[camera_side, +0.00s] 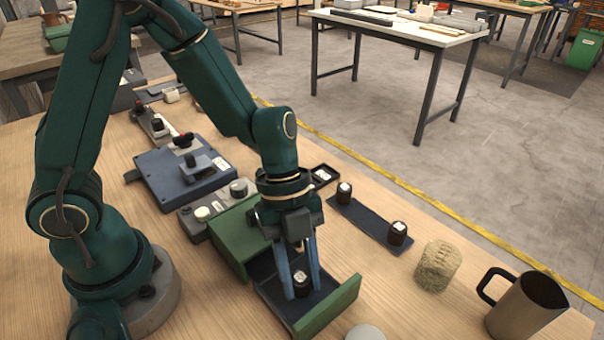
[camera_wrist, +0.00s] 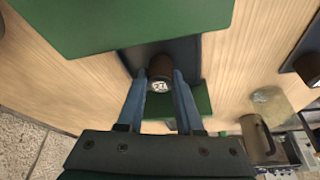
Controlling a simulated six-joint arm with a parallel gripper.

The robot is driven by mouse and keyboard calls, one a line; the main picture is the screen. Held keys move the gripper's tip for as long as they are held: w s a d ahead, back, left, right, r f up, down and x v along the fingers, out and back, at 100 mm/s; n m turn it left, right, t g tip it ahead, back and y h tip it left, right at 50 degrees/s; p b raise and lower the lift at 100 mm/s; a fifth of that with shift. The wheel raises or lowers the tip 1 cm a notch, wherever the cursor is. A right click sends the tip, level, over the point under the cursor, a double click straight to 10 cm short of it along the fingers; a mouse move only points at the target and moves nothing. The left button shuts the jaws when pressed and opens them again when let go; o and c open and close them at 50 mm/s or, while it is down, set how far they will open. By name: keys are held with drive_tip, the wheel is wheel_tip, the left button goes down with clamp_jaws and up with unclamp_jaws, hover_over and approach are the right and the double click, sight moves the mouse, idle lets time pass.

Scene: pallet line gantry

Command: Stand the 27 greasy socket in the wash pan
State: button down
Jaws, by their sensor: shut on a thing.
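My gripper (camera_side: 304,288) points down into the open drawer of a green box, shut on a dark socket (camera_side: 301,278) with a white label on top. In the wrist view the socket (camera_wrist: 160,68) sits upright between the fingertips of my gripper (camera_wrist: 160,92); its label is too small to read surely. The socket is within the drawer (camera_side: 330,306); whether it touches the floor I cannot tell. Two more dark sockets, one (camera_side: 344,194) farther and one (camera_side: 398,234) nearer, stand on a dark strip (camera_side: 370,222). I cannot surely identify a wash pan.
The green box (camera_side: 235,240) stands behind the drawer. A cork-like cylinder (camera_side: 437,266) and a metal mug (camera_side: 527,308) stand at right. A grey round thing (camera_side: 366,333) is cut off at the bottom edge. A blue-grey fixture (camera_side: 185,175) lies at the back left.

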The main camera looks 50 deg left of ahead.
unclamp_jaws()
idle(0.4)
drive_tip(key=shift+r, duration=0.1)
drive_tip(key=shift+r, duration=3.45)
